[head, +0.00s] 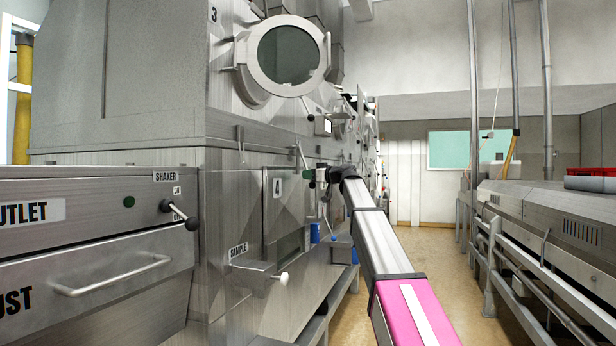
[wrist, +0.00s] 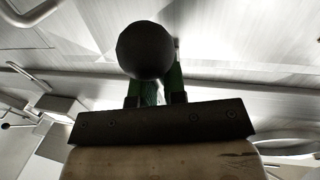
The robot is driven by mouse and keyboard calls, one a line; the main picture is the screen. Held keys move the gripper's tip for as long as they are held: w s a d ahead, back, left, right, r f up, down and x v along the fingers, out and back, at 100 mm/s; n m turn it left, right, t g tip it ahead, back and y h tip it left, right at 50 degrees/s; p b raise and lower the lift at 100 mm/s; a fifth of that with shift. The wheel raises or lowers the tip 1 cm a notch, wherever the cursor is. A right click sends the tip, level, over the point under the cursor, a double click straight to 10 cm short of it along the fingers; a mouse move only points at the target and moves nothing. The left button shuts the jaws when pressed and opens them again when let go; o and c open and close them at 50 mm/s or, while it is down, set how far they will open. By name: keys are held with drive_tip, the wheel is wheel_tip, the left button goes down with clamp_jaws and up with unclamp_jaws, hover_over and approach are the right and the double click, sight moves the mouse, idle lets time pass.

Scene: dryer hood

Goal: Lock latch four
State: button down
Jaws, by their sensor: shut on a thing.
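My gripper (head: 320,178) is at the wall just right of this plate, at the end of my outstretched arm. In the wrist view a round black knob (wrist: 145,50) stands at the green fingers of my gripper (wrist: 160,80). The fingers are shut on the knob's handle, which I take to be latch four. The knob hides the fingertips and most of the handle. Whether the latch is locked cannot be told.
Left of my arm are a sample box (head: 255,268) with a white knob, a shaker lever (head: 180,213) and a drawer handle (head: 112,276). A round porthole (head: 288,56) is above. A railing (head: 490,255) borders the aisle floor (head: 430,270), which is clear.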

drive_tip(key=shift+w, duration=0.1)
drive_tip(key=c, duration=1.2)
unclamp_jaws()
drive_tip(key=v, duration=1.1)
drive_tip(key=shift+f, duration=0.1)
